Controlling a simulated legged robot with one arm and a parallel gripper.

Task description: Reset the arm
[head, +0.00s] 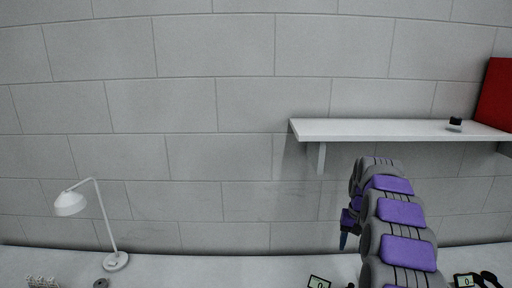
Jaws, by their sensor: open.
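My arm, grey with purple panels, rises from the bottom right of the head view in front of the table and wall. My gripper (344,238) shows small at the left side of the arm, with a bluish tip pointing down above the white table (220,266). It is open, and nothing shows in it. Much of the gripper is hidden behind the arm links.
A white shelf (390,130) with a small dark-topped item (455,123) and a red box (497,95) is above and right of the arm. A white lamp (72,204) stands left. Small display devices (318,282) (465,281) lie at the bottom edge. The table's middle-left is mostly clear.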

